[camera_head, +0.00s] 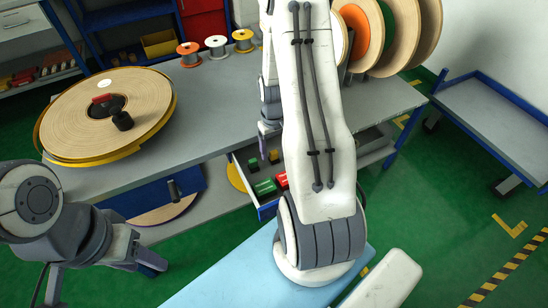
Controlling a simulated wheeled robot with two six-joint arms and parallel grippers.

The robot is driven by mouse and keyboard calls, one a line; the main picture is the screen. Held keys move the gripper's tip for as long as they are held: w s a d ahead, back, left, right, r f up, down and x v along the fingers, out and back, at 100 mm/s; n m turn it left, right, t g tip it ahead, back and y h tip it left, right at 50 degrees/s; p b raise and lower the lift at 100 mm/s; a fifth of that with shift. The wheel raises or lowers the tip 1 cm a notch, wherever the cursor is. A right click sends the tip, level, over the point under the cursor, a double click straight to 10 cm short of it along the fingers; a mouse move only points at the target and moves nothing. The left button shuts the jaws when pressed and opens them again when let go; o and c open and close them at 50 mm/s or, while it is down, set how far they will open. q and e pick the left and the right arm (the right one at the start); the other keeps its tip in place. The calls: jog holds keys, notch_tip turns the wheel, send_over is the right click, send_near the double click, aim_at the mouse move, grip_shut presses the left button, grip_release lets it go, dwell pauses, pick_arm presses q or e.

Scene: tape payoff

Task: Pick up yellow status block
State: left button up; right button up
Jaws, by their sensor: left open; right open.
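My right arm hides the drawer's right part. My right gripper (267,133) points down above the drawer's back, by the table's front edge, partly hidden behind my arm. It is open, and I see nothing in it. My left gripper (102,281) is open and empty at the lower left, in front of the table and away from the drawer.
A large tape reel (75,118) with a black knob lies on the table's left. Small orange, white and yellow spools (216,46) stand at the back. Large upright reels (405,35) stand at the right. A blue-framed cart (485,115) is at far right. Green floor is clear at lower right.

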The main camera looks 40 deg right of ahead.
jog(key=shift+f, duration=0.85)
grip_shut()
jog(key=shift+r, duration=0.1)
